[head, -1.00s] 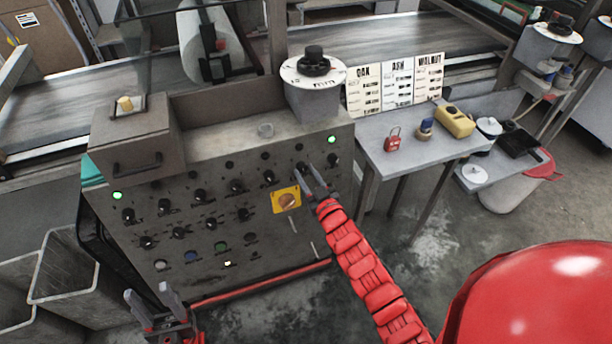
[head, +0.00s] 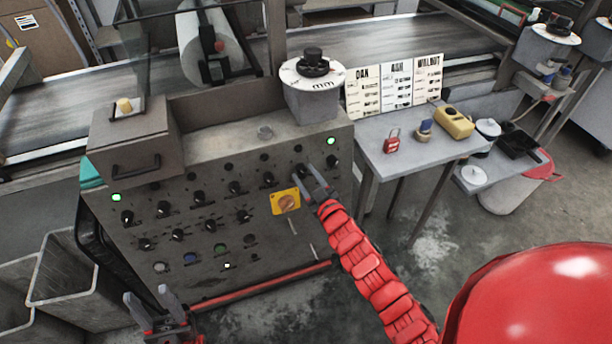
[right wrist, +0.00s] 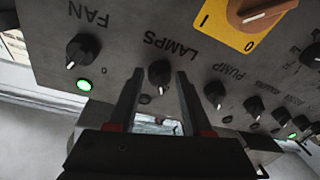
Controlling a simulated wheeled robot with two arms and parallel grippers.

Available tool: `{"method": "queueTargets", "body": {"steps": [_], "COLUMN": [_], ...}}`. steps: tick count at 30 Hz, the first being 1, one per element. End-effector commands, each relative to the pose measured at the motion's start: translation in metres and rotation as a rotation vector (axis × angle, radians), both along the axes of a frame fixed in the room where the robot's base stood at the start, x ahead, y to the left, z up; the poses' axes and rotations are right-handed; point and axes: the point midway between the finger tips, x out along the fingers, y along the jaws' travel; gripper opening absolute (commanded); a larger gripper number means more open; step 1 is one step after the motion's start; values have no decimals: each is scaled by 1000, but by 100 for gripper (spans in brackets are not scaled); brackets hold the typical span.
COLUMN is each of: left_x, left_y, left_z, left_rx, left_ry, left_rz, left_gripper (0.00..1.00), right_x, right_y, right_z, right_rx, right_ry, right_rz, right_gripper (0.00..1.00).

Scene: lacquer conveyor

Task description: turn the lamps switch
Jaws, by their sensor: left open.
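The lamps switch is a black rotary knob (right wrist: 159,73) under the upside-down label LAMPS in the right wrist view. In the head view the lamps knob (head: 299,171) is in the top row of the grey control panel (head: 190,280), next to the right-end knob. My right gripper (right wrist: 159,76) is open, its fingertips on either side of the lamps knob; I cannot tell whether they touch it. It also shows in the head view (head: 317,183), over the panel's right side. My left gripper (head: 152,302) is open and empty, low in front of the panel's left side.
The FAN knob (right wrist: 82,48) with a lit green lamp (right wrist: 84,85) and the PUMP knob (right wrist: 215,94) flank the lamps knob. An orange switch on a yellow plate (head: 286,202) is close by. A side table (head: 420,155) stands right; grey bins (head: 68,280) stand left.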

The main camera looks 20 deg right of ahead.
Motion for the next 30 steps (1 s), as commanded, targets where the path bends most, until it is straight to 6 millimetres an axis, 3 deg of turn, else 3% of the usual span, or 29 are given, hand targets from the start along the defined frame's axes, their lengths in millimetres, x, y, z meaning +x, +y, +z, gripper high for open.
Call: {"method": "queueTargets", "body": {"steps": [3,11,16,30], "left_x": [0,0,0,0], "left_y": [0,0,0,0], "left_z": [0,0,-1,0], "left_rx": [0,0,0,0], "left_ry": [0,0,0,0], "left_rz": [0,0,0,0], "left_gripper": [50,50,50,50], "right_x": [0,0,-14,-130], "right_y": [0,0,-3,-21], "right_z": [1,1,1,3], "right_rx": [0,0,0,0], "right_ry": [-2,-3,-2,1], "right_rz": [1,1,0,-4], "right_gripper": [68,68,68,68]}}
